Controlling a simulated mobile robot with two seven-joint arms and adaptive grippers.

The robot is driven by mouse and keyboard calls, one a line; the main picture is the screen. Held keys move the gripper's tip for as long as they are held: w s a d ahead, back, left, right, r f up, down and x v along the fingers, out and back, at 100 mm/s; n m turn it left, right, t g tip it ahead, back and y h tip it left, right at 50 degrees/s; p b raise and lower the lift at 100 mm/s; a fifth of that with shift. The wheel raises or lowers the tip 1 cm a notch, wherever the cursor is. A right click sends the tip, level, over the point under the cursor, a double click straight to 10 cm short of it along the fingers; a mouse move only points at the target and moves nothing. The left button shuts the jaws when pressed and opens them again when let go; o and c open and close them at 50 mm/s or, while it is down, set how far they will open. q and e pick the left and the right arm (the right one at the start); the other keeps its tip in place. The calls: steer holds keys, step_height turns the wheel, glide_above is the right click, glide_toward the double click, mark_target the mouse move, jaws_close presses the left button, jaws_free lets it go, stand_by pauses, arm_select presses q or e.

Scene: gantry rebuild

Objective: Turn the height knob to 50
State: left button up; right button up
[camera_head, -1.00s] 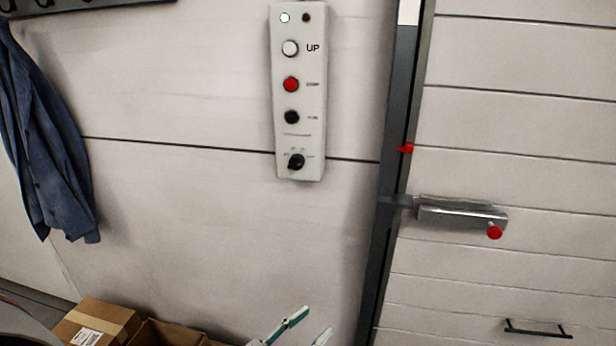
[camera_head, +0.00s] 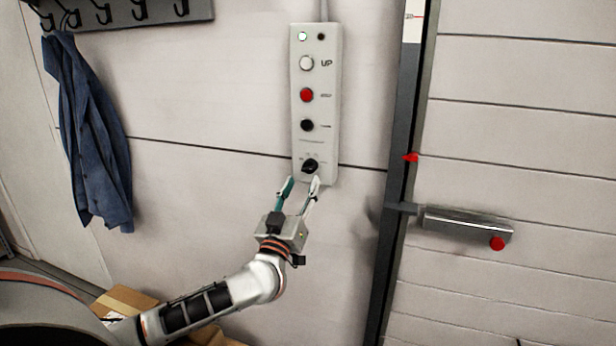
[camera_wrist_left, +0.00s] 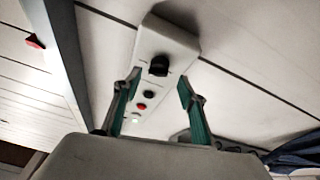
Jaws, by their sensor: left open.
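The height knob is a black rotary knob (camera_head: 310,166) at the bottom of a pale control box (camera_head: 332,110) on the wall. Its small scale marks are too small to read. My left gripper (camera_head: 302,182) is open, its two teal-lined fingers just below the knob and apart from each other. In the left wrist view the knob (camera_wrist_left: 158,66) shows ahead, between and beyond the open fingertips (camera_wrist_left: 158,82), with nothing held. Above the knob on the box are a black button (camera_head: 307,125), a red button (camera_head: 306,95) and a white UP button (camera_head: 306,63). My right gripper is out of view.
A door with a metal latch (camera_head: 466,224) and red knob stands at the right, beside a dark frame post (camera_head: 395,200). A blue jacket (camera_head: 88,140) hangs from a hook rail (camera_head: 140,10) at the left. Cardboard boxes (camera_head: 125,301) lie at the lower left.

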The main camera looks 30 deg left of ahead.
mark_target(309, 170)
arm_select(q)
steer(key=shift+x, duration=2.25)
steer(key=shift+d, duration=0.1)
